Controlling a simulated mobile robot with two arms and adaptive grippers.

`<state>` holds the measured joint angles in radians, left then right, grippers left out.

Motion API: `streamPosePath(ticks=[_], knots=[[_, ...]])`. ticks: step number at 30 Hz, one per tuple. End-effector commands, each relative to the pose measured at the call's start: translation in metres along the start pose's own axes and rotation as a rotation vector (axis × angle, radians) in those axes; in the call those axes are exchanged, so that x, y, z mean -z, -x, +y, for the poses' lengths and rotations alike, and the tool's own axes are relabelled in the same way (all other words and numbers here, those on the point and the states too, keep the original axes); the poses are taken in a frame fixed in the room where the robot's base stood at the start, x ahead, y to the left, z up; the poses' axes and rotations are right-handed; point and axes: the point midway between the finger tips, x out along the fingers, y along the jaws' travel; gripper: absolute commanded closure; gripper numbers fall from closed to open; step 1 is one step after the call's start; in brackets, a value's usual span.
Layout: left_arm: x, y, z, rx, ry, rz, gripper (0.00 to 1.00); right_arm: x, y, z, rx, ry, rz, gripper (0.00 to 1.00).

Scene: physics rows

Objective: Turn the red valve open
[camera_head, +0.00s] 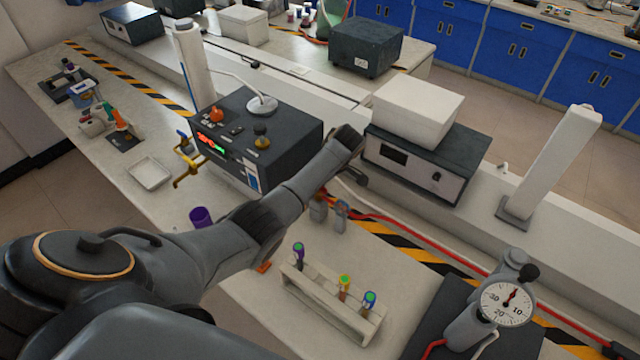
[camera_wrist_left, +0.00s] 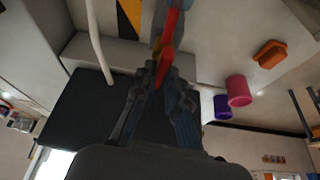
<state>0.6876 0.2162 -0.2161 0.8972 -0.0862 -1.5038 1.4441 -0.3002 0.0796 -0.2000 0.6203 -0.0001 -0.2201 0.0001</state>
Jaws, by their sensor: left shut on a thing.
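The red valve handle (camera_wrist_left: 172,22) shows at the top of the left wrist view, with an orange-brown fitting beside it. My left gripper (camera_wrist_left: 163,76) is shut on the red handle, its dark fingers on both sides of the red part. In the head view my left arm reaches from the left across the bench, and its forearm hides the grip and most of the valve. My right gripper is in neither view.
A black console (camera_head: 285,128) stands behind my forearm. A rack (camera_head: 330,308) with capped tubes, a purple cup (camera_head: 201,217) and a dial gauge (camera_head: 508,304) are near. A red hose (camera_head: 430,237) runs along the bench. A white tray (camera_head: 150,173) lies left.

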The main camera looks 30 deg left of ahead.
Motion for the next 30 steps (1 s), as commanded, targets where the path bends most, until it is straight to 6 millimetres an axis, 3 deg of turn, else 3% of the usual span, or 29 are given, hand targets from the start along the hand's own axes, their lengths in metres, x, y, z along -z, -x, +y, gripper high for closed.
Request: streamPosePath(ticks=[23, 24, 27, 30], knots=[[0.0018, 0.0007, 0.0012, 0.040, 0.104, 0.003, 1.00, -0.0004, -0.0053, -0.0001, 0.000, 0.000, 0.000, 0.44], [0.0018, 0.0007, 0.0012, 0.040, 0.104, 0.003, 0.86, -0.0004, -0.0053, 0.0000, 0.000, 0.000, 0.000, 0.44], [0.0017, 0.0007, 0.0012, 0.040, 0.104, 0.002, 0.66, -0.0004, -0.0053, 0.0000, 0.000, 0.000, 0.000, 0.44], [0.0014, 0.0005, 0.0011, 0.041, 0.103, 0.002, 0.65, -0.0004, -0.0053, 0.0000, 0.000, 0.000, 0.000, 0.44]])
